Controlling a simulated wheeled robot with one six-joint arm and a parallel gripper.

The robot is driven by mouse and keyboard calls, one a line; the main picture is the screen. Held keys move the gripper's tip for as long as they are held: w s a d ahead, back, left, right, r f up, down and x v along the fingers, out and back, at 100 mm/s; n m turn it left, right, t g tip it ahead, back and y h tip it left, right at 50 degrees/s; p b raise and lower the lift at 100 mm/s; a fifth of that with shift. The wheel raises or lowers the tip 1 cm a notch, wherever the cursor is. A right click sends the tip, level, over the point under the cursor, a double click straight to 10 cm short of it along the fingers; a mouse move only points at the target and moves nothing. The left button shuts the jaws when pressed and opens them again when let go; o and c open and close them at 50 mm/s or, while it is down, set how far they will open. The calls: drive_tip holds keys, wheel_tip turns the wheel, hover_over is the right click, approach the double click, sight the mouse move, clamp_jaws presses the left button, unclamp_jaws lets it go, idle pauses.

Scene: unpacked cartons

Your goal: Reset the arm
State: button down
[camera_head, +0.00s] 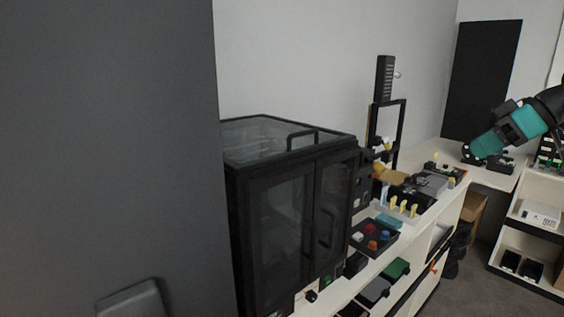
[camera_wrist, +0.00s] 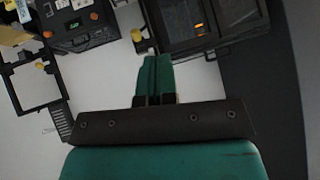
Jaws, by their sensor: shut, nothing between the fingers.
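My gripper (camera_wrist: 155,75) shows in the wrist view as green fingers, pressed together and empty, in front of a dark bracket and a green body. Its fingertips are in front of dark equipment at the top of that view; I cannot tell the gap between them. In the head view, my teal and black arm (camera_head: 518,127) reaches in from the right edge and slopes down to the left, over the far end of the bench. The fingertips are not clear there.
A black glass-doored cabinet (camera_head: 290,215) stands on the white bench, beside a large grey panel (camera_head: 105,140). Beyond it are a tray with coloured pieces (camera_head: 374,238) and a tall black frame (camera_head: 390,125). A white shelf unit (camera_head: 530,245) stands right. Floor (camera_head: 485,285) shows between.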

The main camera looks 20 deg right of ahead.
drive_tip(key=a+f+g+b, duration=0.1)
drive_tip(key=a+f+g, duration=0.15)
drive_tip(key=a, duration=0.95)
drive_tip(key=a+f+g+b, duration=0.15)
drive_tip(key=a+f, duration=0.25)
drive_tip(key=a, duration=0.8)
drive_tip(key=s+a+f+g+h+b, duration=0.1)
drive_tip(key=s+a+f, duration=0.3)
drive_tip(key=s, duration=0.4)
drive_tip(key=s+a+f+n+g+h+b, duration=0.1)
drive_tip(key=s+a+f, duration=0.4)
drive_tip(key=s+a, duration=0.2)
drive_tip(key=shift+s+a+f+g, duration=0.2)
drive_tip(key=shift+s+f+g, duration=0.1)
drive_tip(key=shift+s, duration=0.3)
drive_tip(key=shift+r, duration=0.1)
